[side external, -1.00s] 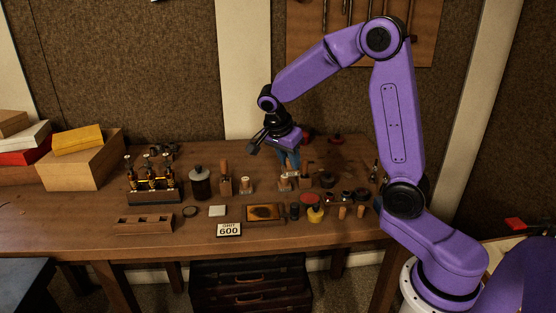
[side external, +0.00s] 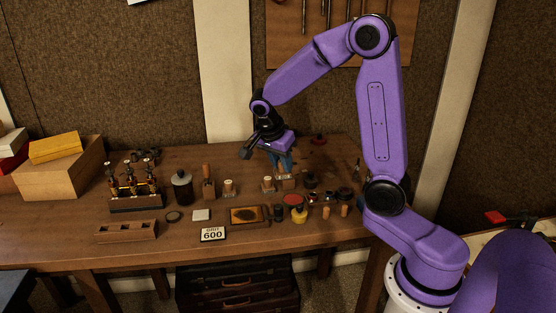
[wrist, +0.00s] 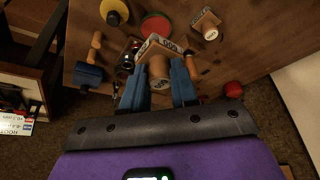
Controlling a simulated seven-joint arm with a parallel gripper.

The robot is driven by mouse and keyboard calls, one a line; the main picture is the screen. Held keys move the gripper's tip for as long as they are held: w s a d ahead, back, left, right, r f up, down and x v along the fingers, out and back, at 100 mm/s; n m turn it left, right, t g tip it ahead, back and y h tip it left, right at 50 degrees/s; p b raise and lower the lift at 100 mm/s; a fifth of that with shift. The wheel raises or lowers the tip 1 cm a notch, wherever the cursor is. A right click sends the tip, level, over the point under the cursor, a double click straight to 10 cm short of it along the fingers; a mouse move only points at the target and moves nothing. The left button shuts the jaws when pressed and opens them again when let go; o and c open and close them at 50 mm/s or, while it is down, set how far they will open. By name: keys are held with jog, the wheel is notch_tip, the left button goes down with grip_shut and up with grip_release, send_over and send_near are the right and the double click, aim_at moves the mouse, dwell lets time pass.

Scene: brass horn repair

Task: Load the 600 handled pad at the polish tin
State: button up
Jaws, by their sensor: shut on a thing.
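My gripper (side external: 283,164) is low over the back middle of the bench. In the wrist view its two blue fingers (wrist: 157,88) are on either side of a round wooden handle (wrist: 160,68), shut on it. The handle belongs to the 600 handled pad, whose pale, 600-marked edge (wrist: 168,43) shows beyond it. The pad's underside is hidden. In the side view the pad (side external: 286,181) is below the fingers; I cannot tell whether it touches the bench. A shallow red round thing (side external: 293,199), perhaps the polish tin, is nearby and also shows in the wrist view (wrist: 156,26).
Another round-handled pad (side external: 268,185) stands just left of the held one. A yellow pot (side external: 299,214), a stained tray (side external: 240,216) and a GRIT 600 card (side external: 213,234) are in front. Several small dark containers crowd the right.

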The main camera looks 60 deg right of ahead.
jog(key=shift+s+d+x, duration=0.15)
jog(key=shift+s+x, duration=0.05)
jog(key=shift+x, duration=2.5)
jog(key=shift+s+d+x, duration=0.1)
jog(key=shift+s+x, duration=0.05)
jog(key=shift+x, duration=2.6)
jog(key=shift+f, duration=0.5)
notch_tip(320, 180, up, 7)
jog(key=w+a+n+t+y, duration=0.1)
jog(key=a+n+t+y, duration=0.3)
jog(key=a+n, duration=1.1)
jog(key=n, duration=0.3)
jog(key=shift+f+t+y, duration=0.3)
jog(key=shift+f, duration=0.05)
